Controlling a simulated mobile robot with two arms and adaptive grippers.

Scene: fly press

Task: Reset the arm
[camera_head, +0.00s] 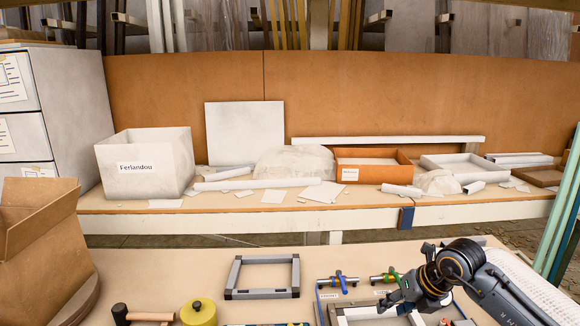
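My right arm comes in from the lower right, with its dark gripper (394,303) over the right part of the front table, above a blue-edged tray (320,302). The gripper is small and dark against the things below it, so I cannot tell whether its fingers are open or shut. Nothing held is plainly visible in it. The tray holds light frame parts, and blue-handled (340,281) and green-handled (386,277) tools lie at its back edge; my gripper hides part of it. My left gripper is not in view.
A grey rectangular frame (262,294) lies left of the tray. A hammer (140,316) and a yellow round container (198,313) are at the front. A cardboard box (38,240) stands at left. A back bench (250,222) carries a white box (147,165) and papers.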

